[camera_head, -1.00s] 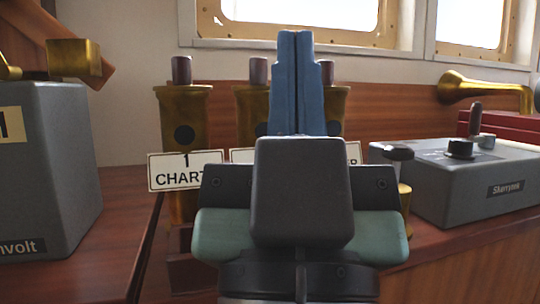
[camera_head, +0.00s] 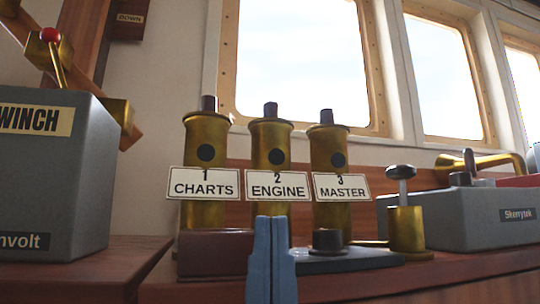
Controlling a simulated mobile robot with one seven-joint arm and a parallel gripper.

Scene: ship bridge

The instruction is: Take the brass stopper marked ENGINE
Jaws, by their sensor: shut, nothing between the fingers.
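Three upright brass tubes stand in a row, each with a dark round spot, a white label and a dark knob on top. The middle one, labelled "2 ENGINE" (camera_head: 270,137), stands between "1 CHARTS" (camera_head: 205,135) and "3 MASTER" (camera_head: 329,148). Its knob (camera_head: 270,110) is in plain view. My gripper (camera_head: 270,219) shows at the bottom centre, its blue fingers pointing up, shut and empty. The fingers are in front of the lower part of the ENGINE tube, tips just below its label. I cannot tell whether they touch it.
A grey WINCH box (camera_head: 60,190) with a red-knobbed brass lever stands at the left. A small brass cylinder with a dark knob (camera_head: 405,228) stands right of the tubes, before a grey Skerrytek box (camera_head: 470,222). A brass horn (camera_head: 485,162) lies behind. Windows are above.

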